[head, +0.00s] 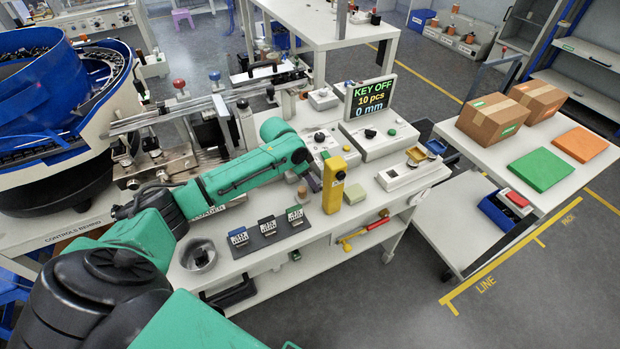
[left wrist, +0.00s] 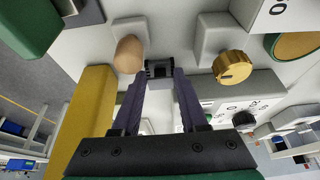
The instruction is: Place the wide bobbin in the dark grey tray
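I cannot make out for certain which thing is the wide bobbin. Several orange-brown spools (head: 470,38) stand far off at the back right, too small to tell apart. No dark grey tray is clear to me. My left gripper (head: 314,181) is over the bench, just left of a yellow post (head: 333,184). In the left wrist view its two dark fingers (left wrist: 160,78) stand apart, with a small black notched part (left wrist: 159,69) at their tips; I cannot tell whether they touch it. My right gripper is out of view.
A round metal cup (head: 198,256) and three small labelled pieces on a dark mat (head: 268,240) lie on the near bench. A control box (head: 378,137) stands behind the gripper. A rounded wooden knob (left wrist: 128,55) is close to the fingers. Cartons (head: 497,117) occupy the right table.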

